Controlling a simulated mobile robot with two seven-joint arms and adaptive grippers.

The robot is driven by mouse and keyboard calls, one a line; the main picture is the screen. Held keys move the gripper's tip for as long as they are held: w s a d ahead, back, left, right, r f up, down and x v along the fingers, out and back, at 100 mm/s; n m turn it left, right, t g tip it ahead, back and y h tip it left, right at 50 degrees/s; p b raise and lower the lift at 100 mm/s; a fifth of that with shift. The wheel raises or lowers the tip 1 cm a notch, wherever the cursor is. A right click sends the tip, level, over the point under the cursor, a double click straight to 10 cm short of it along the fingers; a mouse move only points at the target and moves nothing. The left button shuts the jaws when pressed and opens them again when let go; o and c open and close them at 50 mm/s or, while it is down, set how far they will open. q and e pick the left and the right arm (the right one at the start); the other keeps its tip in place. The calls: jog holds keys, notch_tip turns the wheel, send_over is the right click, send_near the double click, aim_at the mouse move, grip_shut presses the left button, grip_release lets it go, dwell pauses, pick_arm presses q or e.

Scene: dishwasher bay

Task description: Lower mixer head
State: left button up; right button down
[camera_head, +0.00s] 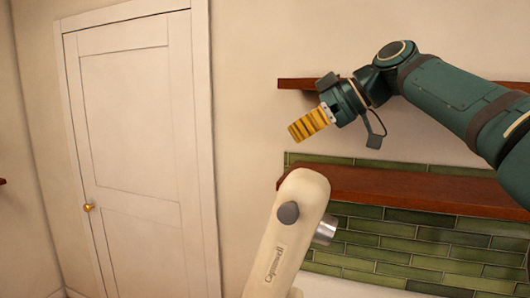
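The cream stand mixer's head (285,232) is tilted steeply up at the bottom middle of the head view. It has a grey knob on its side and a silver attachment hub at its right edge. The mixer's lower body and bowl are below the frame. My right gripper (306,125), with yellow ribbed fingers, is in the air above the top of the mixer head, pointing left and down. It does not appear to touch the mixer. The fingers are seen side-on, so their gap cannot be told. My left gripper is not in view.
A wooden shelf (430,190) runs along the wall behind the mixer, above green tiles (400,243). Another wooden shelf (296,84) is higher up, behind my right arm. A white door (137,150) stands at the left. The space left of the mixer looks clear.

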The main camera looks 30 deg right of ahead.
jog(key=shift+w+a+f, duration=0.1)
jog(key=shift+w+a, duration=0.05)
jog(key=shift+w, duration=0.05)
jog(key=shift+a+f, duration=0.2)
jog(key=shift+w+a+f, duration=0.35)
jog(key=shift+w+f, duration=0.05)
jog(key=shift+f, duration=0.6)
jog(key=shift+w+a+f, duration=0.35)
jog(key=shift+a+f, duration=0.05)
jog(key=shift+f, duration=0.6)
jog(key=shift+w+a+f, duration=0.35)
jog(key=shift+w+f, duration=0.05)
jog(key=shift+f, duration=0.6)
